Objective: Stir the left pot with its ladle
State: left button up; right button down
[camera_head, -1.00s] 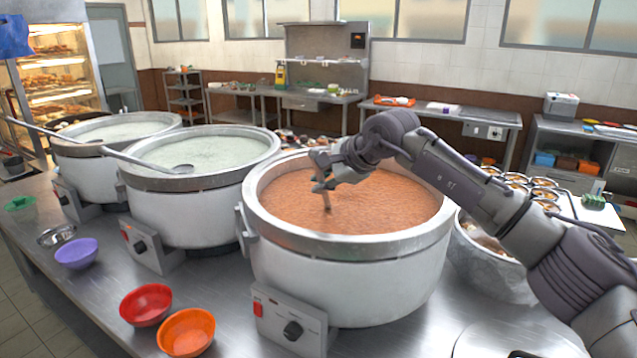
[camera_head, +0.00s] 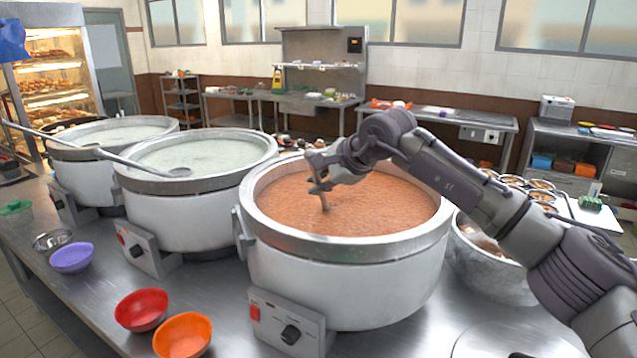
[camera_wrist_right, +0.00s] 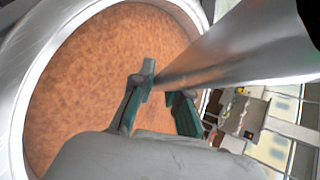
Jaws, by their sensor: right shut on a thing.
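My right gripper (camera_head: 319,178) is above the nearest, rightmost pot (camera_head: 345,275), which holds orange-brown congee (camera_head: 370,205). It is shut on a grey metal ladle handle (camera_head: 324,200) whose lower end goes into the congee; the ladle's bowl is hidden. In the right wrist view the gripper's teal fingertips (camera_wrist_right: 168,92) are at the broad metal handle (camera_wrist_right: 235,50). The leftmost pot (camera_head: 97,173) holds pale congee, with a long ladle (camera_head: 30,131) lying across its rim. The middle pot (camera_head: 195,215) also holds pale congee, with another ladle (camera_head: 140,163) on its rim. My left gripper is not in view.
Purple (camera_head: 72,258), red (camera_head: 142,309) and orange (camera_head: 183,335) bowls stand along the front of the steel counter (camera_head: 90,310). A large metal bowl (camera_head: 485,265) stands close to the right of the nearest pot. Several small filled tins lie behind it.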

notch_tip(320, 180, up, 16)
jog(key=p, duration=1.1)
jog(key=shift+r, duration=0.2)
jog(key=shift+n+t+b, duration=0.5)
jog(key=shift+t+b, duration=0.5)
jog(key=shift+b, duration=1.65)
